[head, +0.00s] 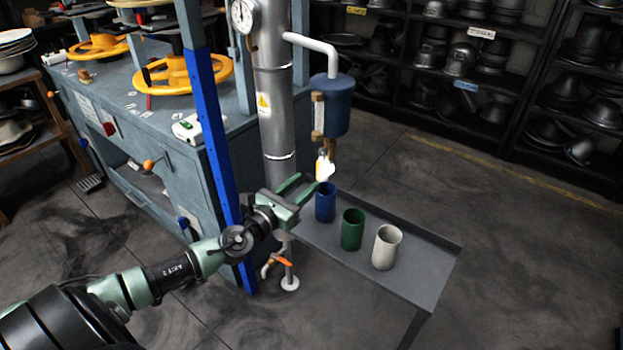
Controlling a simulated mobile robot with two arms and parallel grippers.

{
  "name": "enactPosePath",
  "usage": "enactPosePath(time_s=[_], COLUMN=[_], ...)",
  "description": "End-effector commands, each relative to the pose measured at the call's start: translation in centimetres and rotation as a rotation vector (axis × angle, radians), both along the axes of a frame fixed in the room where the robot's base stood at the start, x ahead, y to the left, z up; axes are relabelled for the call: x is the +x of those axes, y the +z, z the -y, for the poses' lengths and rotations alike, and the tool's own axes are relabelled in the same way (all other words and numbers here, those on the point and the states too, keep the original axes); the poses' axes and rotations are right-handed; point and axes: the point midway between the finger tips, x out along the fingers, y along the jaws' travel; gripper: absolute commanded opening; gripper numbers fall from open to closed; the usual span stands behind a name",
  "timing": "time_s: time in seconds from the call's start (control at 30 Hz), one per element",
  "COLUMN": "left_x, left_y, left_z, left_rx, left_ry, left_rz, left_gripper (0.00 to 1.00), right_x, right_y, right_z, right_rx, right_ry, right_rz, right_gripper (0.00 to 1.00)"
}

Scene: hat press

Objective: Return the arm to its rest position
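My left arm reaches in from the lower left. Its green gripper (307,181) is open, with its two fingers apart and nothing visible between them. It is beside the steel column and just left of the outlet (325,166) under the blue tank (336,105); whether it touches anything there cannot be told. A white patch shows at the outlet. The blue cup (325,204) stands under the outlet, close to the gripper. My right gripper is not in view.
A green cup (352,230) and a white cup (386,248) stand on the grey side table (430,270). A blue post (219,150) and a steel column (275,110) rise near my arm. A low orange-handled valve (284,262) is below the gripper. Floor at right is clear.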

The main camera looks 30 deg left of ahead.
Motion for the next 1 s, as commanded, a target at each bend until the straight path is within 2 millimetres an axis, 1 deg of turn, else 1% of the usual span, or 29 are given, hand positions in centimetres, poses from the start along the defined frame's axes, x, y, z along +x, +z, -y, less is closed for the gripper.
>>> enactPosePath(time_s=[0.07,0.2,0.67,0.77,0.83,0.87,0.97,1.0], left_x=[-0.6,-1.0,-1.0,-1.0,-1.1,-1.3,-2.2,-3.0], left_y=[-0.1,0.0,0.0,-0.5,-2.2,-3.3,-8.7,-11.4], left_z=[0.0,-0.1,-0.1,-0.3,-1.1,-1.6,-3.6,-4.4], left_rx=[0.001,0.000,-0.001,-0.022,-0.083,-0.126,-0.327,-0.430], left_ry=[-0.002,0.000,0.000,0.009,0.036,0.055,0.151,0.202], left_rz=[-0.001,0.000,0.000,-0.013,-0.047,-0.070,-0.171,-0.217], left_gripper=[0.38,0.38,0.38,0.38,0.38,0.38,0.38,0.38], right_x=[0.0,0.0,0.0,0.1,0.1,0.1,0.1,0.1], right_y=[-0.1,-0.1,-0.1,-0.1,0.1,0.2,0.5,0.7], right_z=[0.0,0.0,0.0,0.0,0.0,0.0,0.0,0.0], right_rx=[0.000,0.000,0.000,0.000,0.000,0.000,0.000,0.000], right_ry=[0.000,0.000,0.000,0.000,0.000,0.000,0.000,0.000], right_rz=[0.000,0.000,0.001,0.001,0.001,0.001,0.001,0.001], right_gripper=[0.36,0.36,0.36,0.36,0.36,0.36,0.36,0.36])
